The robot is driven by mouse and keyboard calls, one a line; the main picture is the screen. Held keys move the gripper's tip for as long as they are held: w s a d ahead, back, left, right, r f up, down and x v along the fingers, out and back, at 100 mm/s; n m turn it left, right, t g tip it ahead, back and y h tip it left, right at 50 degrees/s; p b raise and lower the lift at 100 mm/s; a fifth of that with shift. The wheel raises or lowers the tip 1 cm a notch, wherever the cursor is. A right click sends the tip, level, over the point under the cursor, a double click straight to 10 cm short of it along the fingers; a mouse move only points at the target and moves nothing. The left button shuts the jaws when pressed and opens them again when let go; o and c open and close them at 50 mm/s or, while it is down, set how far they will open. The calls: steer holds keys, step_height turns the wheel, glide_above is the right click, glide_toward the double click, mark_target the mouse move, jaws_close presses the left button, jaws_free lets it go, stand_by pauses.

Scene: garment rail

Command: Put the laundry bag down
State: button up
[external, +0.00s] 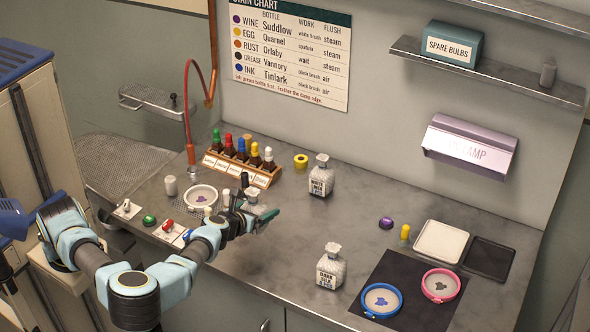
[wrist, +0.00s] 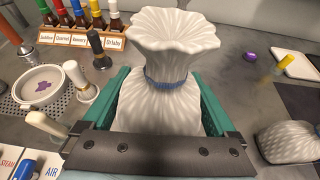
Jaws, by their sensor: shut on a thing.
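A white ribbed laundry bag with a blue tie (wrist: 165,85) stands between the teal fingers of my gripper (wrist: 168,110), its gathered top upright. My gripper (external: 258,217) is shut on the bag. The held bag (external: 256,208) also shows in the external view, partly hidden by the fingers, left of the middle of the counter. I cannot tell whether its base touches the counter. Two similar white bags stand apart: one at the back with a dark label (external: 321,177), one at the front with a dark label (external: 331,267).
A rack of dropper bottles (external: 241,167) and a white dish (external: 201,197) lie left of my gripper. A black mat (external: 400,277) holds a blue hoop (external: 382,300) and a pink hoop (external: 440,285) at the right. The middle of the grey counter (external: 290,235) is bare.

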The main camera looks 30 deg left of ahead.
steer(key=shift+w+r, duration=0.1)
steer(key=shift+r, duration=0.3)
steer(key=w+a+n+g+y+b, duration=0.1)
steer(key=w+a+n+y+b, duration=0.15)
steer(key=w+b, duration=0.45)
steer(key=w+a+n+y+b, duration=0.2)
steer(key=w+y, duration=0.1)
steer(key=w, duration=0.8)
steer(key=shift+m+h, duration=0.25)
steer(key=shift+h, duration=0.2)
steer(key=f, duration=0.6)
steer(key=f+p, duration=0.1)
steer(key=f, duration=0.2)
steer(key=shift+s+a, duration=0.15)
steer(key=shift+a, duration=0.1)
steer(key=o, duration=1.2)
steer(key=shift+f, duration=0.1)
steer(key=shift+o, duration=0.2)
steer(key=b+v, duration=0.2)
steer(key=v, duration=1)
